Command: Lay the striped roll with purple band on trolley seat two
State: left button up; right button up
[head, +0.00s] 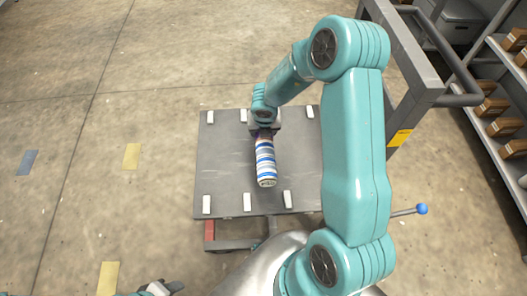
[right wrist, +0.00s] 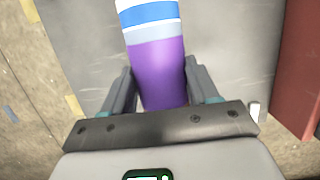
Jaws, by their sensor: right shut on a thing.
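The striped roll with purple band (head: 265,165) is in my right gripper (head: 264,130), over the middle of the trolley deck (head: 222,160). Its blue, white and grey stripes point toward me in the head view. In the right wrist view the two fingers stand on either side of the purple band (right wrist: 160,75). Whether the roll touches the deck I cannot tell. White blocks stand along the deck's far edge (head: 243,115) and near edge (head: 247,202); the seats carry no readable numbers. My left gripper (head: 160,288) is only partly in view at the bottom edge.
The trolley's grey handle frame (head: 415,85) rises at its right, with a yellow label (head: 400,138). A shelf with brown boxes (head: 505,125) stands at the far right. A blue-knobbed lever (head: 421,209) sticks out at right. The floor at left is open, with tape marks (head: 131,156).

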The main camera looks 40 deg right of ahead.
notch_tip(320, 180, down, 10)
jog(key=b, duration=0.4)
jog(key=shift+s+f, duration=0.1)
jog(key=shift+f, duration=0.45)
jog(key=shift+r, duration=0.1)
jog(key=o, duration=1)
jog(key=shift+f, duration=0.25)
jog(key=o, duration=0.4)
jog(key=shift+r, duration=0.1)
